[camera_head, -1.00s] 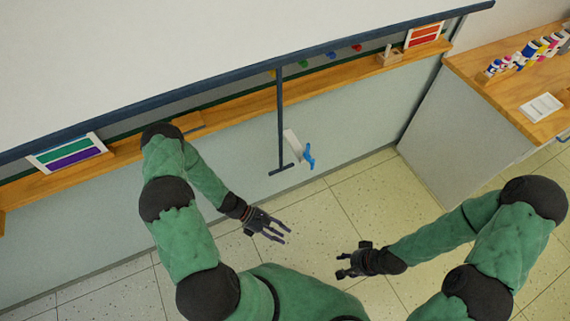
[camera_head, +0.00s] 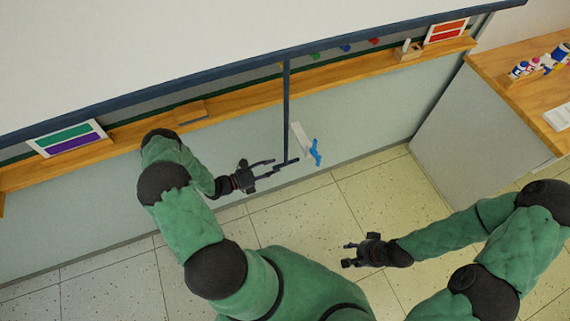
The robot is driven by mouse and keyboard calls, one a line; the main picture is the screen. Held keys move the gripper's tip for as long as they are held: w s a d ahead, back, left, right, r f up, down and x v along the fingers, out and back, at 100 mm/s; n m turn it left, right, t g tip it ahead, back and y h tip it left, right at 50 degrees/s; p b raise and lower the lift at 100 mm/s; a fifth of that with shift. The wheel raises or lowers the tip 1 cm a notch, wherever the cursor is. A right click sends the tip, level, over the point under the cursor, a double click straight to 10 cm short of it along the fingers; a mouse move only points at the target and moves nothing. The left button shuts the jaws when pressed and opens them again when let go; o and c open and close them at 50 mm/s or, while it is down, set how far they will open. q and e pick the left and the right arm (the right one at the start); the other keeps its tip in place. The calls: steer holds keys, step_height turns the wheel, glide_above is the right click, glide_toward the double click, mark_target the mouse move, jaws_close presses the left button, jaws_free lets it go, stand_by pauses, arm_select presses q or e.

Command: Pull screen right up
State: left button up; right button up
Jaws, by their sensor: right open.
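The white screen (camera_head: 200,45) fills the top left, with a dark blue bar (camera_head: 200,98) along its lower edge. A dark blue pull rod (camera_head: 287,105) hangs from this bar and ends in a short crossbar handle (camera_head: 290,163). My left gripper (camera_head: 273,166) is open, its fingertips close to the left end of the handle. I cannot tell whether they touch it. My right gripper (camera_head: 346,255) is open and empty over the floor, to the lower right of the handle.
A blue piece (camera_head: 315,152) beside a white strip (camera_head: 301,138) is on the wall just right of the rod. A wooden ledge (camera_head: 235,103) runs behind the rod. A counter (camera_head: 500,68) with bottles stands at right. The middle floor is clear.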

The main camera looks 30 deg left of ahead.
mark_target(284, 164)
arm_select(q)
steer(key=x, duration=0.5)
steer(key=shift+w+d+b, duration=0.25)
steer(key=shift+b, duration=0.1)
jaws_close()
